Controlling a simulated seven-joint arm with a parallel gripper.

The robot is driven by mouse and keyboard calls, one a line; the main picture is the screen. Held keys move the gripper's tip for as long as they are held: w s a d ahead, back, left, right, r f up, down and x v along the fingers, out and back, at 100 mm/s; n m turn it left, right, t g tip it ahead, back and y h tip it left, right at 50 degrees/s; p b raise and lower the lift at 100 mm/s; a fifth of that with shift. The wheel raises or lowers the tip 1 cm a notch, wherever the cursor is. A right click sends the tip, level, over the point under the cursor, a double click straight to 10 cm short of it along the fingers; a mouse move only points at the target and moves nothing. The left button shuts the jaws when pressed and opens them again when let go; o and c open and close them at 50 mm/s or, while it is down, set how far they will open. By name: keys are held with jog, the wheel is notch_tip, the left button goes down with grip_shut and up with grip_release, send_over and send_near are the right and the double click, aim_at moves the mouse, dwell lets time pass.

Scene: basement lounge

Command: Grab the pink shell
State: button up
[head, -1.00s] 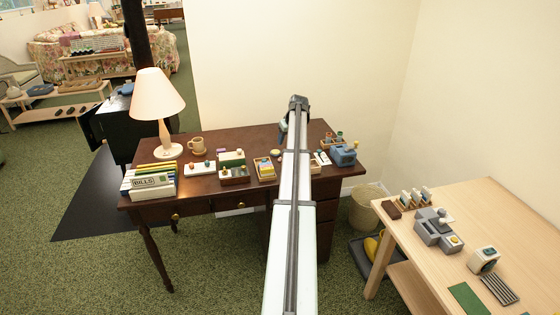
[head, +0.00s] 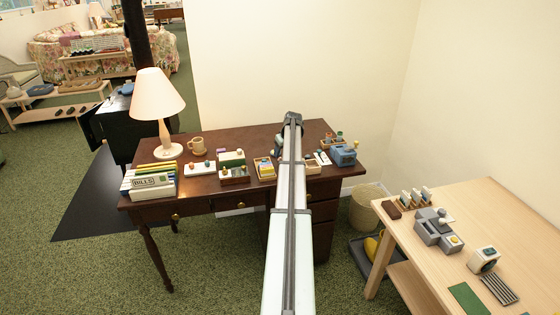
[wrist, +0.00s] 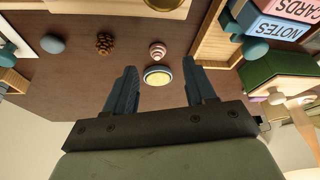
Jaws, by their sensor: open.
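The pink shell (wrist: 157,51), a small pink-and-white striped spiral, lies on the dark brown desk in the wrist view. My gripper (wrist: 158,66) is open and empty, with its two dark blue fingers apart. The shell lies just beyond the fingertips, roughly centred between them. A round tin (wrist: 158,77) with a yellow top and blue rim shows nearer, between the fingers. In the head view my arm reaches over the desk (head: 230,202); I cannot make out the shell or the fingers there.
A pinecone (wrist: 105,43) and a grey-blue stone (wrist: 52,44) lie left of the shell. A wooden tray with a blue NOTES box (wrist: 275,28) and a green-roofed house (wrist: 277,72) stand right. The lamp (head: 158,105) stands at the desk's left.

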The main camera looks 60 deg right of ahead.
aim_at(281, 158)
jog(key=x, duration=0.5)
jog(key=shift+w+d+r, duration=0.1)
jog(key=shift+d, duration=0.1)
grip_shut()
dwell(0.3)
